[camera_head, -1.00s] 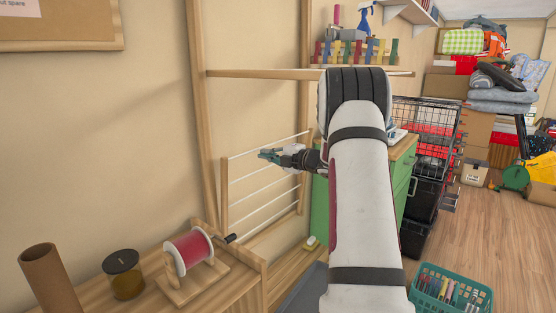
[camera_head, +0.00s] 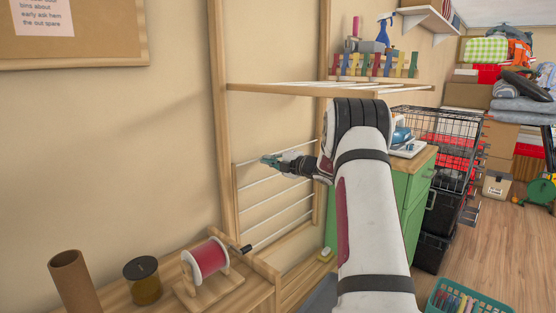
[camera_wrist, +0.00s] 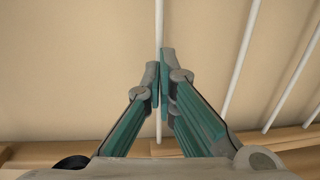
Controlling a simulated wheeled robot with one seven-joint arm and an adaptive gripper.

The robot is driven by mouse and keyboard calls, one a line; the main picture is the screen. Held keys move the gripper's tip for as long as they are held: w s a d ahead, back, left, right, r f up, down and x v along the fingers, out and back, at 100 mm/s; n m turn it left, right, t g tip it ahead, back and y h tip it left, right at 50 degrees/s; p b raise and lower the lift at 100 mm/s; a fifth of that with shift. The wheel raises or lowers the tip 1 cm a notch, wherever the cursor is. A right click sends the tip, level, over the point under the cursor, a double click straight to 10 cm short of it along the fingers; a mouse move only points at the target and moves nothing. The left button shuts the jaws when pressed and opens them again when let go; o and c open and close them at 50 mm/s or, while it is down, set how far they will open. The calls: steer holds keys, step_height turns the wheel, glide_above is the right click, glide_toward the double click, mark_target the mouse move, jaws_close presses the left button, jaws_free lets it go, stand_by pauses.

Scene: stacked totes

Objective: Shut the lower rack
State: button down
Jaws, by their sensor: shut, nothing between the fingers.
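The lower rack (camera_head: 237,205) is a wooden frame with white rods, low on the wall-mounted wooden stand. It stands upright, flat or nearly flat against the wall; any small gap behind it cannot be told. My gripper (camera_head: 266,160) is in front of the rack's upper part, near its top rods. In the wrist view, the gripper's teal fingers (camera_wrist: 162,75) are together and empty, with white rods (camera_wrist: 240,60) and the wall behind them. Whether the fingers touch a rod is unclear. My arm hides part of the rack's right side.
The upper rack (camera_head: 280,91) sticks out level above my gripper. A wooden bench (camera_head: 250,291) below holds a red spool (camera_head: 208,258), a jar (camera_head: 143,283) and a cardboard tube (camera_head: 75,283). A teal basket (camera_head: 440,292) is on the floor.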

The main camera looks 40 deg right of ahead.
steer(key=shift+w+a+r, duration=0.15)
steer(key=shift+w+r, duration=0.15)
steer(key=shift+w, duration=0.45)
steer(key=shift+s, duration=0.3)
steer(key=s+d, duration=0.1)
steer(key=s, duration=1.1)
steer(key=shift+r, duration=0.25)
steer(key=shift+d, duration=0.1)
